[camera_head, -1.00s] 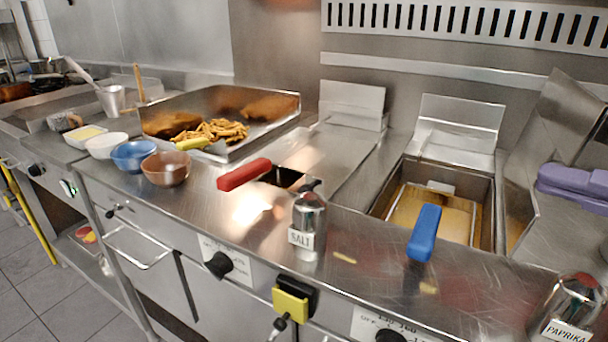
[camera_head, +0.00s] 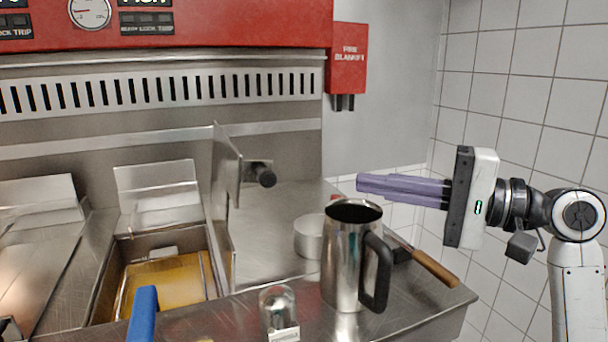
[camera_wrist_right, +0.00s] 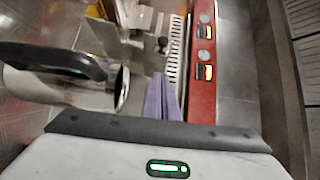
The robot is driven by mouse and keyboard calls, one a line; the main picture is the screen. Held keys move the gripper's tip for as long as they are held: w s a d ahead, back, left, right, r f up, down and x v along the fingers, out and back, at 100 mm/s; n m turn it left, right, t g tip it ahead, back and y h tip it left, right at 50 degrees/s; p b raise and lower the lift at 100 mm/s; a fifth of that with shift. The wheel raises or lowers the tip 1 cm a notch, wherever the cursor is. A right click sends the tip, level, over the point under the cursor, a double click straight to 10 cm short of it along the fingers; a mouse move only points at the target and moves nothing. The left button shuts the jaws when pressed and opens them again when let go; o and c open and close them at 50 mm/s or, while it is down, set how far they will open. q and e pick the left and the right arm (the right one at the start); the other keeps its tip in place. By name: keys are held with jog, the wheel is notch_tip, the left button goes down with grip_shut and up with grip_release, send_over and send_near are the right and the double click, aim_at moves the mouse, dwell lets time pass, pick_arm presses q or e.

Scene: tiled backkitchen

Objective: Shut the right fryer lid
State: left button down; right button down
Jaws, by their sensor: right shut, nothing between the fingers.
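The right fryer (camera_head: 165,275) is open, with yellow oil and a basket frame inside. Its lid (camera_head: 229,170) stands upright along the fryer's right side. A black knob handle (camera_head: 264,175) sticks out from the lid to the right. My right gripper (camera_head: 360,183) has long purple fingers, shut and empty, pointing left toward the knob with a clear gap between. In the right wrist view the fingers (camera_wrist_right: 160,78) show beneath the black knob (camera_wrist_right: 163,44), apart from it. My left gripper is not in view.
A steel jug (camera_head: 345,255) with a black handle stands below my right fingers, beside a pale round pot (camera_head: 309,237). A shaker (camera_head: 279,312) and the blue basket handle (camera_head: 143,315) are at the front. A wooden handle (camera_head: 435,268) lies right of the jug.

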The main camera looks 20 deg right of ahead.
jog(key=p+x, duration=0.1)
jog(key=x, duration=0.6)
jog(key=shift+w+a+r, duration=0.1)
jog(key=shift+w+a, duration=0.05)
jog(key=shift+w, duration=0.05)
jog(key=shift+w+a, duration=0.15)
jog(key=shift+a, duration=1)
jog(key=shift+w+a, duration=0.2)
jog(key=shift+a, duration=0.9)
